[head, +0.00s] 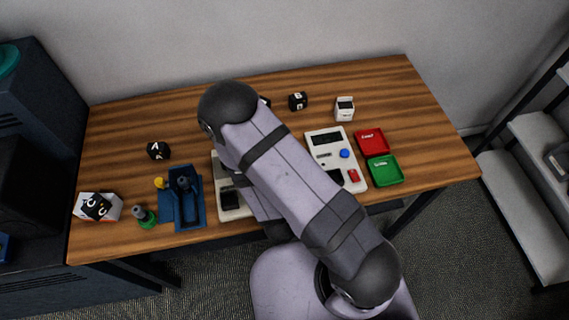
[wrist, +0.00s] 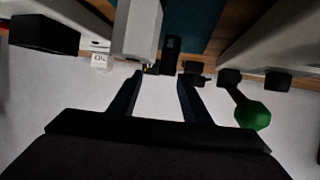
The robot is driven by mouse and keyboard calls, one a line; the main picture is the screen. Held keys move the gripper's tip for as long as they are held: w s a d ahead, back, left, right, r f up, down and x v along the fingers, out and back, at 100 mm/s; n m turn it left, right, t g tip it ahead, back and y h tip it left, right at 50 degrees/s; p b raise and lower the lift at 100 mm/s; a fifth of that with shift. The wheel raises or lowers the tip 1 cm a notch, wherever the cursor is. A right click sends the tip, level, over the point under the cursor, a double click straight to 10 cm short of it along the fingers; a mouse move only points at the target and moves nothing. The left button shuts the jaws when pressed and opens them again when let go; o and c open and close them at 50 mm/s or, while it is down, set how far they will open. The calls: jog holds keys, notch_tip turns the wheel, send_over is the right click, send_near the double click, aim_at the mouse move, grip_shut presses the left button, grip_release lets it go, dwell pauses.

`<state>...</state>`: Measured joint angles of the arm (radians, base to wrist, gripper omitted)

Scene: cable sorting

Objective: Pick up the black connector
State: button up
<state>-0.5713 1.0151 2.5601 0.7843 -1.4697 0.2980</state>
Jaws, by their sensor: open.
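In the head view, a dark connector (head: 183,184) stands at the blue tray (head: 188,217) on the left of the table. It looks black or dark grey. A yellow connector (head: 160,183) is beside it, and a green-based connector (head: 147,217) stands to the tray's left. My gripper (wrist: 160,84) is open in the wrist view, with nothing clearly between its fingers. A dark piece (wrist: 171,45) shows beyond the fingertips, against a blue surface; I cannot tell whether it is the connector. A green part (wrist: 252,115) lies to the right. In the head view my arm hides the gripper.
A white panel (head: 311,142) with buttons lies right of my arm, near red (head: 371,133) and green (head: 399,180) trays. Another pale panel is partly behind my arm. Black cubes and white boxes sit around the wooden table (head: 122,125). The table's back left is mostly clear.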

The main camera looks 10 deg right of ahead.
jog(key=shift+s+a+f, duration=0.15)
jog(key=shift+s+f, duration=0.05)
jog(key=shift+f, duration=0.25)
jog(key=shift+s+a+f, duration=0.1)
jog(key=shift+s+f, duration=0.1)
jog(key=shift+f, duration=0.2)
jog(key=shift+b, duration=0.3)
jog(key=shift+w+d+f+b, duration=0.1)
jog(key=shift+w+f+b, duration=0.2)
jog(key=shift+w+b, duration=0.25)
jog(key=shift+w+d+f+b, duration=0.2)
jog(key=shift+w+b, duration=0.15)
jog(key=shift+b, duration=0.15)
jog(key=shift+w+r, duration=0.1)
jog(key=shift+w+f, duration=0.25)
jog(key=shift+w, duration=0.15)
jog(key=x, duration=0.1)
jog(key=p+x, duration=0.1)
jog(key=shift+w+a, duration=0.15)
jog(key=shift+w, duration=0.25)
jog(key=shift+w+f+y, duration=0.3)
jog(key=shift+w+f, duration=0.15)
jog(key=shift+w, duration=0.2)
